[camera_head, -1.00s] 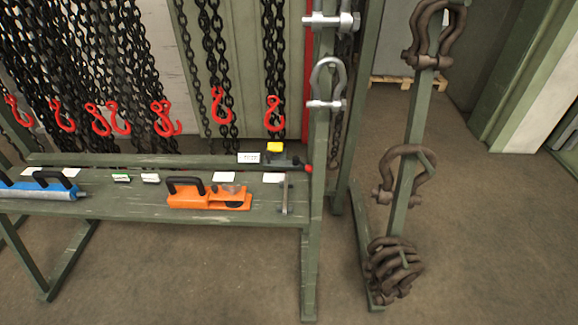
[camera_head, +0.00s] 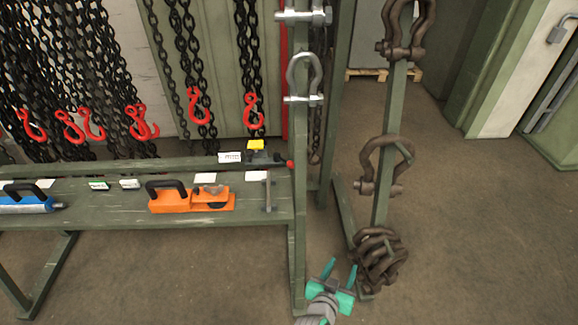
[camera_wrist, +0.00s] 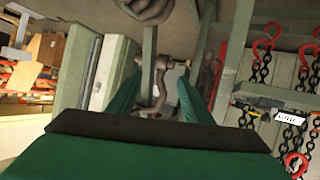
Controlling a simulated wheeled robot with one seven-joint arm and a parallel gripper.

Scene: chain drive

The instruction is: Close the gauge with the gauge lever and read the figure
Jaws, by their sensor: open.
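A small dark device with a yellow block (camera_head: 256,145) and a red end knob (camera_head: 290,164) sits at the bench's right end; I take it for the gauge. A white card with dark print (camera_head: 230,157) is beside it, too small to read. A thin grey upright piece (camera_head: 267,190) stands in front; I cannot tell whether it is the gauge lever. My gripper (camera_head: 340,272), with teal fingers, is open and empty, low to the right of the bench's end post, apart from the device. In the wrist view the yellow block (camera_wrist: 252,113) shows at right, outside the fingers.
The green bench (camera_head: 110,210) also holds an orange tool (camera_head: 190,200) and a blue tool (camera_head: 25,203). Chains with red hooks (camera_head: 252,110) hang behind. A post with rusty shackles (camera_head: 380,258) stands close beside my gripper. The floor at right is clear.

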